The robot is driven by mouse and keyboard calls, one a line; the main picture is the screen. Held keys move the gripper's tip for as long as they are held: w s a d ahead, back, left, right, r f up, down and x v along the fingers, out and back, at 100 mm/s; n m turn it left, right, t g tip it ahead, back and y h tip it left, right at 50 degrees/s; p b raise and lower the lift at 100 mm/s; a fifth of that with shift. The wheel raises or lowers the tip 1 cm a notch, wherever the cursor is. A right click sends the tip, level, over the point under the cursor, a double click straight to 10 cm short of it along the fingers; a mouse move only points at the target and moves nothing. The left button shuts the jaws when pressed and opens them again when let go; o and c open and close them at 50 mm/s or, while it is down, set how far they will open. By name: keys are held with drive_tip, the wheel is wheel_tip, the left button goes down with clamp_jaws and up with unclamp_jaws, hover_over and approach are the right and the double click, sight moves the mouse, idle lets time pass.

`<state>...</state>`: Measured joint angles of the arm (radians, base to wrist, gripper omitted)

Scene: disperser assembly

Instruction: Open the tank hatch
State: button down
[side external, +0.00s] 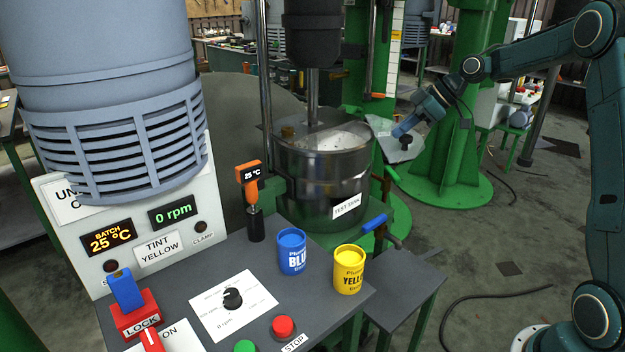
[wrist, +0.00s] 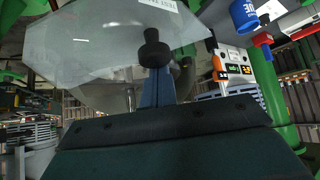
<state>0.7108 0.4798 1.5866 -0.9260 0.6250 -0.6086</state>
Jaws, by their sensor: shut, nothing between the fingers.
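The steel test tank (side external: 320,180) stands in the middle of the side view, with its white label on the front. The hatch, a pale grey plate (side external: 387,128) with a black knob (side external: 405,142), lies tilted outward beyond the tank's right rim, off the top. In the wrist view the hatch plate (wrist: 95,55) fills the upper left, and its knob (wrist: 155,48) is just ahead of my fingers. My gripper (side external: 401,131) is shut and empty beside the knob (wrist: 157,88). Whether it touches the knob is unclear. The hatch's hinge is not clearly visible.
A mixing shaft (side external: 312,95) comes down onto the tank. A blue tin (side external: 292,252) and a yellow tin (side external: 349,270) stand on the grey console in front. A green column (side external: 455,110) stands behind my gripper. The floor at right is mostly clear.

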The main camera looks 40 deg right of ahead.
idle(0.6)
drive_tip(key=shift+w+a+r, duration=0.2)
drive_tip(key=shift+w+a, duration=0.45)
drive_tip(key=shift+w, duration=0.1)
drive_tip(key=shift+w+a+r, duration=0.15)
drive_tip(key=shift+w+a, duration=0.45)
drive_tip(key=shift+w, duration=0.1)
drive_tip(key=v, duration=1)
drive_tip(key=shift+w+d, duration=0.25)
drive_tip(key=shift+d, duration=0.05)
drive_tip(key=shift+a, duration=0.1)
